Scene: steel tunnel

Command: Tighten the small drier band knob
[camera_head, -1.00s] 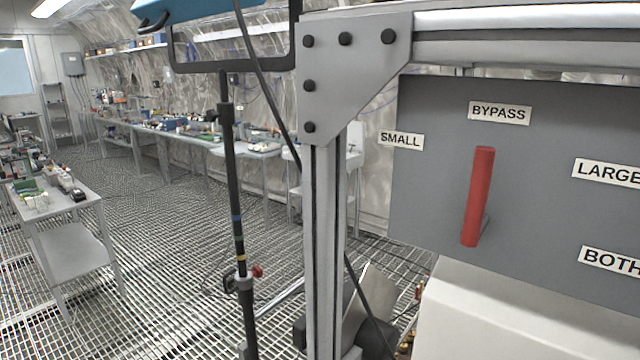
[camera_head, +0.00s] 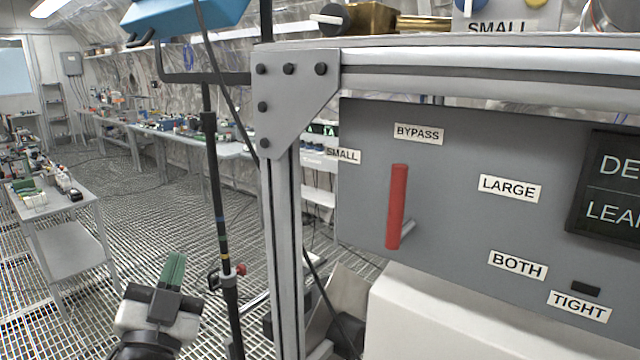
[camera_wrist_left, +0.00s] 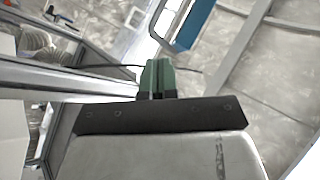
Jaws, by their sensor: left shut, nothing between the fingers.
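No knob labelled as the small drier band knob can be made out for certain. A black knob with a white pointer (camera_head: 328,18) sits on a brass fitting at the top of the head view. A "SMALL" label (camera_head: 497,27) stands at the top right below a blue round part (camera_head: 470,4). My left gripper (camera_head: 173,270) is low left in the head view, apart from the panel. Its green fingers (camera_wrist_left: 157,76) are together and empty in the left wrist view. My right gripper is not in view.
A grey panel (camera_head: 365,215) carries a red lever (camera_head: 397,206) among the labels BYPASS, SMALL, LARGE and BOTH. A metal frame post (camera_head: 285,230) and a thin black stand (camera_head: 222,200) stand between my left gripper and the panel. A bench (camera_head: 55,245) is at left.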

